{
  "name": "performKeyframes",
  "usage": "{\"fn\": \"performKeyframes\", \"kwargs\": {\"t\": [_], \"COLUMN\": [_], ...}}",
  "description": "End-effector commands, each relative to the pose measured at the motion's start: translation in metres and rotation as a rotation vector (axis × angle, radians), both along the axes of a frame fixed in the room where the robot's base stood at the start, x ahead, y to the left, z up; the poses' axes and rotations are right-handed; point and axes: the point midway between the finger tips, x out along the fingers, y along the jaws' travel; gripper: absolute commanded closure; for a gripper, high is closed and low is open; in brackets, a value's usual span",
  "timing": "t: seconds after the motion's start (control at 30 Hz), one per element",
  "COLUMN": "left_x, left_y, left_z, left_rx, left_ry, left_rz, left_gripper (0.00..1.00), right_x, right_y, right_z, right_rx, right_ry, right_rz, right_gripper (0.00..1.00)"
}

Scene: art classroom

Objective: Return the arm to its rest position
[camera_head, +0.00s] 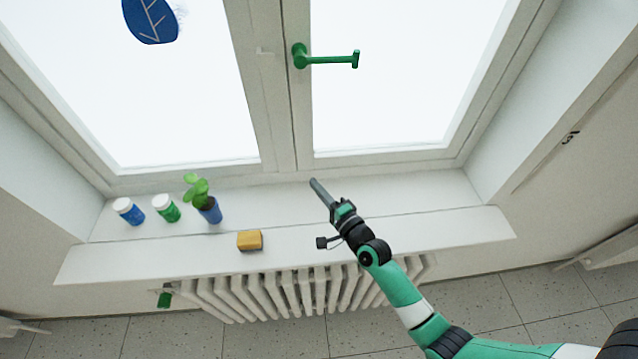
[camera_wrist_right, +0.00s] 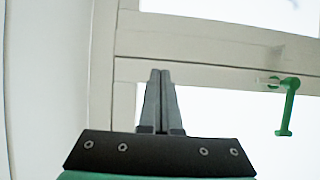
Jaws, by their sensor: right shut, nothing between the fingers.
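My right arm (camera_head: 402,292) comes in from the lower right in the head view. It is green, white and black. My right gripper (camera_head: 314,184) is raised in front of the window, over the right half of the sill. Its fingers are together and hold nothing. The right wrist view shows the shut fingers (camera_wrist_right: 160,78) pointing at the window frame. My left gripper does not show in either view.
A green window handle (camera_head: 335,60) is on the window frame. A yellow block (camera_head: 249,241), a potted plant (camera_head: 210,211), and a blue jar (camera_head: 131,214) and green jar (camera_head: 169,211) with white lids stand on the sill (camera_head: 440,226). A radiator (camera_head: 255,292) is below.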

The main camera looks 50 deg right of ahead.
Motion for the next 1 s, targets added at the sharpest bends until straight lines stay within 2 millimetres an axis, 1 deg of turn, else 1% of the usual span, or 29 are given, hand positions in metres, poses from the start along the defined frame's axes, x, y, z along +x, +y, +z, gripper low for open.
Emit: {"fn": "performKeyframes", "kwargs": {"t": [0.03, 0.1, 0.23, 0.57, 0.63, 0.67, 0.73, 0.77, 0.8, 0.87, 0.9, 0.97, 1.0], "left_x": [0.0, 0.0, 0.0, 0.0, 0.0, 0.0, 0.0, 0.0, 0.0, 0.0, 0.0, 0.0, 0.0], "left_y": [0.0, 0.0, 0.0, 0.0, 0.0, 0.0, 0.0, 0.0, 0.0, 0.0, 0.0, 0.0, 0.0], "left_z": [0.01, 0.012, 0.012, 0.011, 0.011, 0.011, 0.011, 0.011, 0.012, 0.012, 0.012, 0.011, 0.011], "left_rx": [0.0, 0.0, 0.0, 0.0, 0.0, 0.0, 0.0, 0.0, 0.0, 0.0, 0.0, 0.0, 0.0], "left_ry": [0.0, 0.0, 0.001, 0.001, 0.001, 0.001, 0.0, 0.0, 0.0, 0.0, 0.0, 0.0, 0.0], "left_rz": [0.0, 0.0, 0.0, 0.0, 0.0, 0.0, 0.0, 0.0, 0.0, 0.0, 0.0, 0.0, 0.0], "left_gripper": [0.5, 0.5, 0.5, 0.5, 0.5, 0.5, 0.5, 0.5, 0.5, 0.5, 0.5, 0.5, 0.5], "right_x": [-0.005, -0.009, -0.012, -0.011, -0.007, -0.002, 0.015, 0.023, 0.033, 0.047, 0.054, 0.06, 0.061], "right_y": [0.006, 0.011, 0.013, 0.014, 0.02, 0.024, 0.035, 0.041, 0.049, 0.064, 0.075, 0.094, 0.108], "right_z": [0.004, 0.003, 0.001, 0.0, 0.004, 0.01, 0.033, 0.049, 0.075, 0.121, 0.155, 0.205, 0.239], "right_rx": [0.001, 0.0, -0.001, -0.001, -0.003, -0.007, -0.021, -0.03, -0.046, -0.08, -0.106, -0.154, -0.197], "right_ry": [0.003, 0.0, -0.002, -0.002, -0.009, -0.019, -0.063, -0.091, -0.139, -0.221, -0.28, -0.361, -0.411], "right_rz": [0.002, 0.001, 0.001, 0.002, 0.017, 0.027, 0.058, 0.072, 0.092, 0.122, 0.143, 0.176, 0.195], "right_gripper": [1.0, 1.0, 1.0, 1.0, 1.0, 1.0, 1.0, 1.0, 1.0, 1.0, 1.0, 1.0, 1.0]}}
